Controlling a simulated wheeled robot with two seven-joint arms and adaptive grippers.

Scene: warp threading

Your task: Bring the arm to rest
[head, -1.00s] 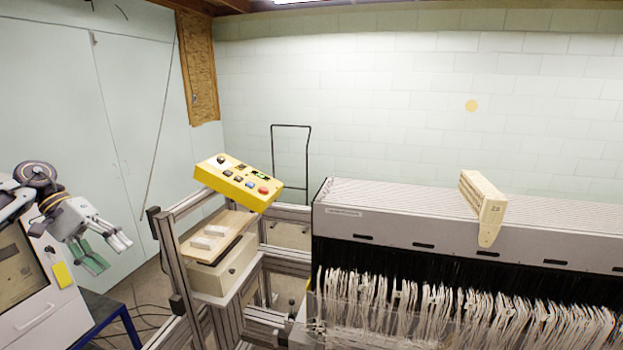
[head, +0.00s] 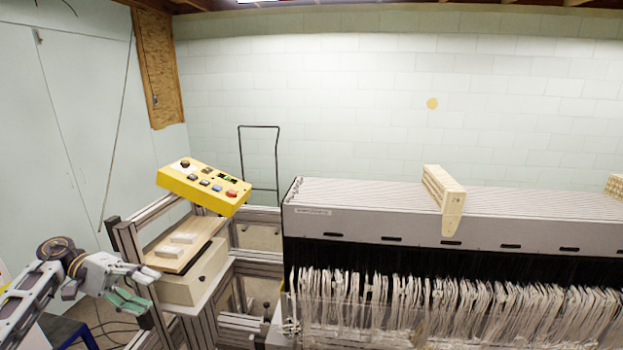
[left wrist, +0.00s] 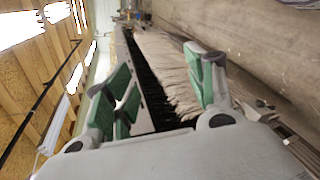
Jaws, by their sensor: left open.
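My left gripper (head: 138,288) is at the lower left in the head view, beside the aluminium frame's front left post. Its green-padded fingers are apart, with nothing between them. In the left wrist view the same gripper (left wrist: 165,90) shows its fingers spread, with the machine's pale threads (left wrist: 165,65) farther off between them. My right gripper does not show in either view.
A yellow control box (head: 204,187) with buttons sits on the aluminium frame (head: 124,240), above a wooden board (head: 180,250). The long grey warp machine (head: 360,222) with hanging white threads (head: 450,300) fills the right. A beige comb-like block (head: 443,200) rests on its top.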

